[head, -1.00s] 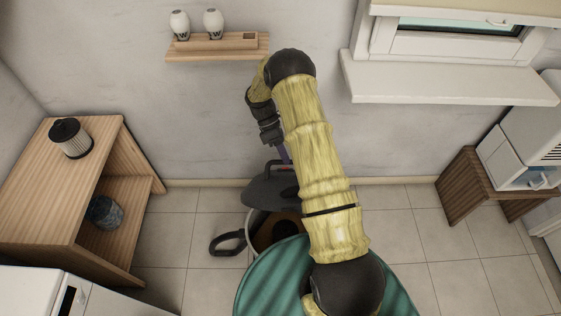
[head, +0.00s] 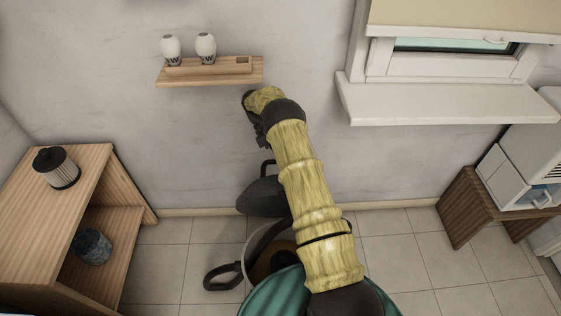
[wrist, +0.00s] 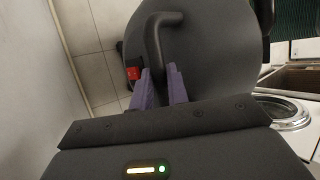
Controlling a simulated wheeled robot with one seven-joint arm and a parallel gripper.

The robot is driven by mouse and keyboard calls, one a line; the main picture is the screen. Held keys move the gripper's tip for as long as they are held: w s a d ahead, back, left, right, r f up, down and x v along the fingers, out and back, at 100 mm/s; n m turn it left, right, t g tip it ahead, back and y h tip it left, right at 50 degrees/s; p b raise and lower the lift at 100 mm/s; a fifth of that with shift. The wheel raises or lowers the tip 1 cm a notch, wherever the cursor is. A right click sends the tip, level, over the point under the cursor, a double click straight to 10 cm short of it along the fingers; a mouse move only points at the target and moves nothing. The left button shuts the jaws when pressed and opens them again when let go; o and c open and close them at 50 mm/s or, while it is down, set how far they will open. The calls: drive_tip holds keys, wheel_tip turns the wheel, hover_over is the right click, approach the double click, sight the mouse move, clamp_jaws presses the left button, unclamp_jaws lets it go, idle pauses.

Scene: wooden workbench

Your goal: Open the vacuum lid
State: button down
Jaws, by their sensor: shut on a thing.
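The vacuum lid (head: 262,197) is a dark grey disc that stands tilted up at the back of the vacuum (head: 253,238). The open top of the vacuum shows a brownish inside, partly hidden by my arm. In the wrist view the lid (wrist: 215,45) fills much of the picture, with its dark curved handle (wrist: 153,40) in front of it. My gripper (wrist: 163,72) has purple fingers shut on the lower end of this handle. In the head view the fingers are not clear, and the handle (head: 267,164) shows just above the lid.
A wooden shelf unit (head: 90,185) at left holds a black-topped filter (head: 56,168) and a dark round object (head: 93,247). A black loop (head: 222,276) sits beside the vacuum. A wall shelf (head: 210,75) holds two white jars.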

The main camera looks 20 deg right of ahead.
drive_tip(key=shift+s+f, duration=0.15)
drive_tip(key=shift+f, duration=0.3)
drive_tip(key=c, duration=1.4)
unclamp_jaws()
drive_tip(key=shift+o, duration=0.2)
drive_tip(key=shift+w+r, duration=0.15)
drive_tip(key=shift+w, duration=0.05)
